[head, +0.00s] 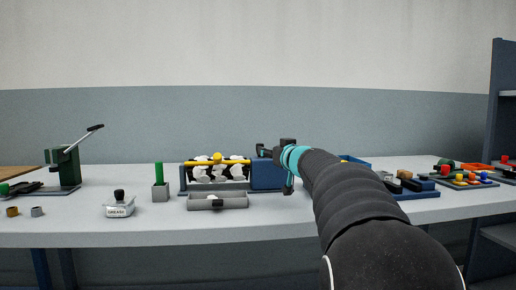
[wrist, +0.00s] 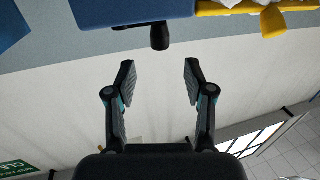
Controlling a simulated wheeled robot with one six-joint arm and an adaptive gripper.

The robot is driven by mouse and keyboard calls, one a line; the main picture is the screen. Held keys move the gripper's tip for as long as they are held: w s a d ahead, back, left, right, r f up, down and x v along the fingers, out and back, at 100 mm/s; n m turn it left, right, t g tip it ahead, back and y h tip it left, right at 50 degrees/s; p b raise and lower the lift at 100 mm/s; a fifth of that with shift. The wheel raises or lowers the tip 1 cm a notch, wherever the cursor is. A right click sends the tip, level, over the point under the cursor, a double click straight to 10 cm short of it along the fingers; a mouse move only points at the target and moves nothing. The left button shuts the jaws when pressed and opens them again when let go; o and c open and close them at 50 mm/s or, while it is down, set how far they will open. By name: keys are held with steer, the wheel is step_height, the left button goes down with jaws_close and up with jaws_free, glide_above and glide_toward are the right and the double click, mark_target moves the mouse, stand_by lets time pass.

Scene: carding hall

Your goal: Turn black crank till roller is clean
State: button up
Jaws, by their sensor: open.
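The black roller with white fibre tufts (head: 203,172) lies in a frame on the bench in the head view, below a yellow bar with a round knob (head: 217,158). A blue housing (head: 268,175) adjoins its right end. In the wrist view the blue housing (wrist: 130,10) is at the top, and the black crank handle (wrist: 160,36) sticks out from it. My gripper (wrist: 158,68) is open and empty; its fingertips are apart from the handle, which lies beyond the gap between them. In the head view I cannot clearly tell the crank from my gripper.
A grey trough (head: 232,202) lies in front of the roller. A grease can (head: 119,207) and a green peg in a grey block (head: 160,185) stand left. A green lever press (head: 68,168) is farther left. Trays with coloured parts (head: 465,182) are at right.

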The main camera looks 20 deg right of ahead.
steer(key=w, duration=0.9)
steer(key=shift+w+d+p, duration=0.1)
steer(key=shift+w+p, duration=0.05)
steer(key=shift+p, duration=0.15)
steer(key=shift+c, duration=0.2)
jaws_close()
